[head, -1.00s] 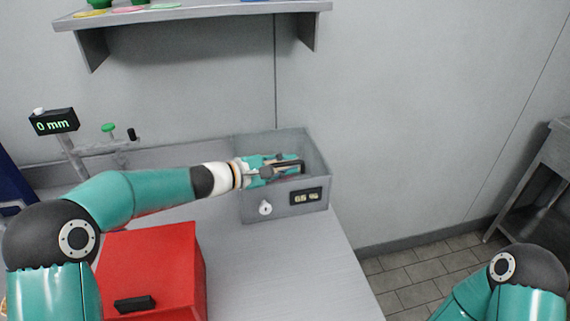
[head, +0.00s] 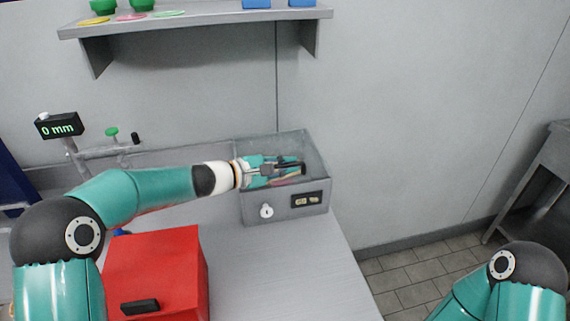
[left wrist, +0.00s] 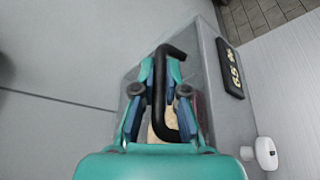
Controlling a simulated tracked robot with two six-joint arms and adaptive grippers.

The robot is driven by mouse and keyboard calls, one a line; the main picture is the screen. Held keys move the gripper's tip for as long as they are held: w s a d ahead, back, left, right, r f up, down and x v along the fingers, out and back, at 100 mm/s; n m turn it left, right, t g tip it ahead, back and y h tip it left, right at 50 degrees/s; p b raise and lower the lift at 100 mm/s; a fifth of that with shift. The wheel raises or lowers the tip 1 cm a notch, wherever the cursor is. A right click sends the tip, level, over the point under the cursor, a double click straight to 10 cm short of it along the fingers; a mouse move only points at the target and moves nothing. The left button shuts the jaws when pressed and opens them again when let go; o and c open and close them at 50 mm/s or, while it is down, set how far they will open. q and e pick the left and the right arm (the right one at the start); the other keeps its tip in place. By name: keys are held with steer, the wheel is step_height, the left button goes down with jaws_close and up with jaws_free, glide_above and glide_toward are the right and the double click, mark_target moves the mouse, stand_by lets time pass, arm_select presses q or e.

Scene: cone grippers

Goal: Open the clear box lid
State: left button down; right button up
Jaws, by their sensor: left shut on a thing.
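The clear box (head: 262,205) is a grey see-through case at the far right of the worktop. A small dark display and a round white fitting sit on its front; they also show on the box in the left wrist view (left wrist: 215,85). My left gripper (head: 284,168) is at the box's top. In the left wrist view its fingers (left wrist: 161,85) are shut on the black lid handle (left wrist: 172,52), a bent bar. The clear lid panel is hard to make out, so I cannot tell how far it stands open. My right gripper is out of view.
A red box (head: 155,265) with a black handle stands on the worktop (head: 265,275) at the front left. A gauge reading 0 mm (head: 59,126) stands behind my left arm. A shelf (head: 200,22) hangs above. The worktop right of the red box is clear.

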arm_select(q)
steer(key=w+a+r+n+g+p, duration=0.1)
steer(key=w+r+n+g+p, duration=0.2)
steer(key=r+p, duration=0.8)
steer(key=shift+w+a+r+n+p, duration=0.25)
steer(key=shift+w+a+n+p, duration=0.15)
steer(key=shift+w+n+p, duration=0.6)
steer(key=shift+w, duration=0.35)
